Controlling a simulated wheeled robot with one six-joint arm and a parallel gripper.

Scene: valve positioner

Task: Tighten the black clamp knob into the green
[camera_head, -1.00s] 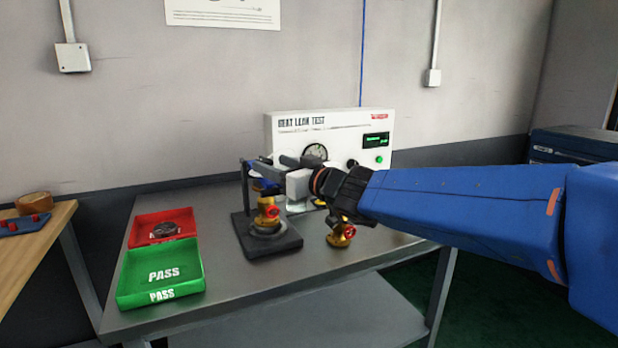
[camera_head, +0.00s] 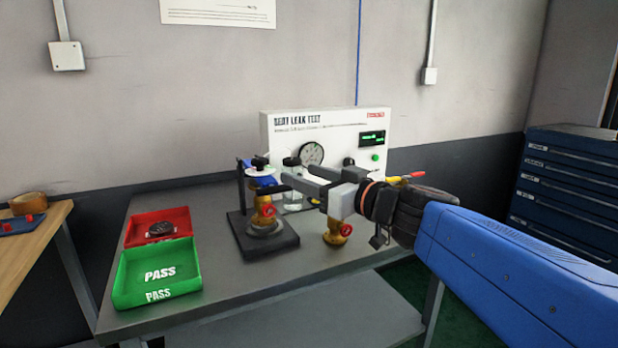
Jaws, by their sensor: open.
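The black clamp knob (camera_head: 260,161) sits on top of the clamp stand, above a pale round disc (camera_head: 260,172). A brass valve with a red handwheel (camera_head: 265,211) stands upright on the stand's dark base (camera_head: 268,246) under the clamp. My gripper (camera_head: 298,178) is open, its two grey fingers pointing left, just to the right of the knob and a little lower in the picture. Nothing shows between the fingers. I cannot make out a green mark at the knob; it is too small to tell.
A white leak tester (camera_head: 330,130) with a gauge stands behind. A second brass valve (camera_head: 337,232) stands below my gripper. A glass jar (camera_head: 291,190) is close behind the fingers. Green PASS tray (camera_head: 160,275) and red tray (camera_head: 160,222) lie left. Blue drawers (camera_head: 570,190) stand right.

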